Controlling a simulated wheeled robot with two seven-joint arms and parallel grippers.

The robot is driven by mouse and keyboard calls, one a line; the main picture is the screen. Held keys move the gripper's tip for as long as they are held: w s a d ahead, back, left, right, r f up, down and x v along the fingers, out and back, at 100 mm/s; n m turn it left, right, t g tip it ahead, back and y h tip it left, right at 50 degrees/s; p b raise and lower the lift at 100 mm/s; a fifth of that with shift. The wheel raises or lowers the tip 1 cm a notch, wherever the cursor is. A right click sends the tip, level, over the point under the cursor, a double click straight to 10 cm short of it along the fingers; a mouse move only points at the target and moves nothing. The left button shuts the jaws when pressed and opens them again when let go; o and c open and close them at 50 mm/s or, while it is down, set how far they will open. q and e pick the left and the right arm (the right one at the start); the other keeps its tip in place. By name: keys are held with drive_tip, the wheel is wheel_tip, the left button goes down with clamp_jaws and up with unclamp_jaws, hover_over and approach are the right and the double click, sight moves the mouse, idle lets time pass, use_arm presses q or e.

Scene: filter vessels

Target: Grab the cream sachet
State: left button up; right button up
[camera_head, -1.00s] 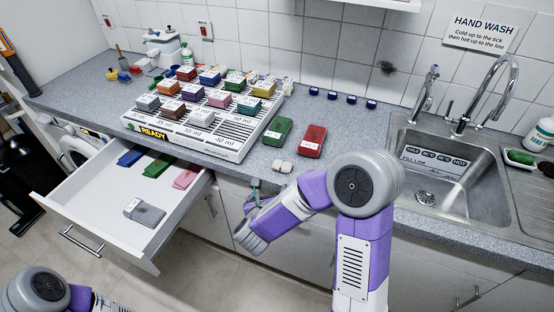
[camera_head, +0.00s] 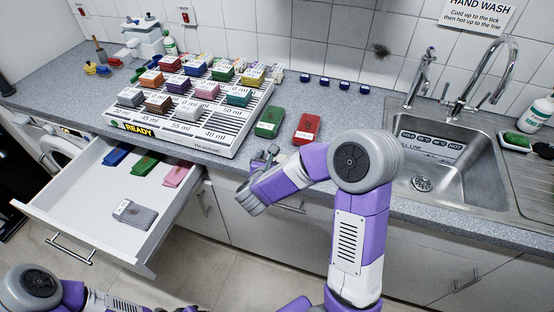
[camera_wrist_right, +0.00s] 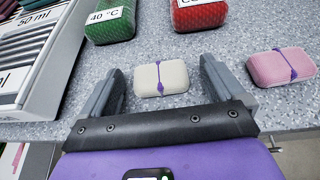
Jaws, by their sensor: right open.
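The cream sachet (camera_wrist_right: 162,80), a small pale pad with a purple tie, lies on the grey counter in the right wrist view. My right gripper (camera_wrist_right: 161,72) is open, with one finger on each side of the sachet and a visible gap to each finger. In the head view my right gripper (camera_head: 265,157) is at the counter's front edge, and the arm hides the sachet. My left arm shows only in the lower left corner of the head view; its gripper is out of the picture.
A pink sachet (camera_wrist_right: 282,66) lies just right of my right gripper. A green block (camera_head: 269,123) and a red block (camera_head: 306,128) stand beyond it. The slatted READY rack (camera_head: 210,142) is at left, above an open drawer (camera_head: 75,205). The sink (camera_head: 450,160) is at right.

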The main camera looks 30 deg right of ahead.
drive_tip(key=c, duration=1)
